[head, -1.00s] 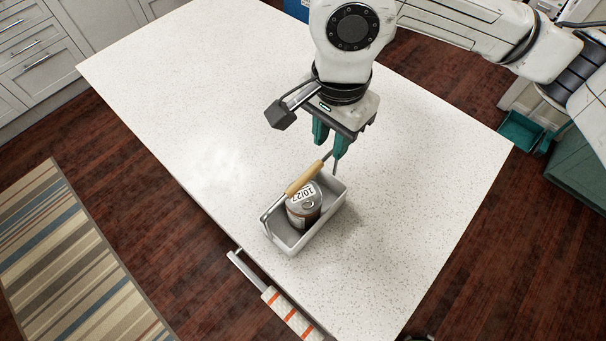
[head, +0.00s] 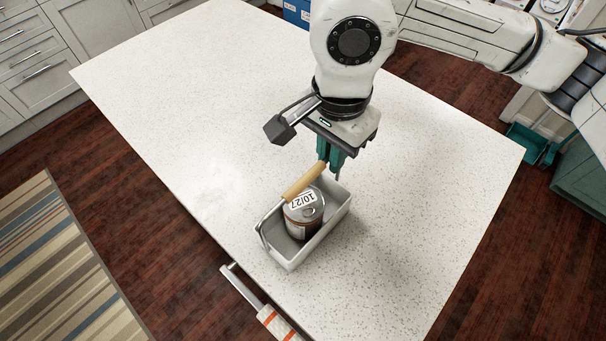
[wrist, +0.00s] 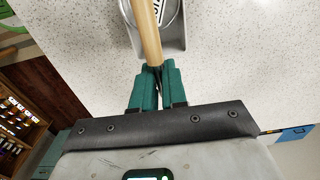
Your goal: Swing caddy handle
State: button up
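The grey caddy (head: 335,222) sits on the white countertop with a labelled can (head: 303,222) inside it. Its handle, a wooden grip (head: 304,181) on thin metal side rods, stands raised and slanted over the can. The wooden grip also shows in the wrist view (wrist: 147,30), running up from the fingertips. My gripper (head: 331,158) is at the far end of the grip, with its green fingers close together around the metal rod there. The fingers also show in the wrist view (wrist: 157,72), closed at the rod; exact contact is partly hidden.
The countertop (head: 190,110) is clear around the caddy. Its near edge runs close to the caddy's left end.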

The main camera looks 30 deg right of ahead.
jog(key=shift+w+f, duration=0.1)
jog(key=shift+c, duration=0.3)
jog(key=shift+w+a+f+b, duration=0.15)
jog(key=shift+w+a+b, duration=0.05)
jog(key=shift+w+b, duration=0.4)
jog(key=shift+w+a+f+b, duration=0.1)
jog(key=shift+w+a+b, duration=0.1)
jog(key=shift+w+b, duration=0.35)
jog(key=shift+w+r, duration=0.1)
jog(key=shift+w, duration=0.1)
jog(key=shift+w+a, duration=0.1)
jog(key=w+b, duration=0.1)
jog(key=w+f+b, duration=0.1)
jog(key=shift+w+a+f+b, duration=0.1)
jog(key=shift+w+a+b, duration=0.15)
jog(key=shift+a+b, duration=0.15)
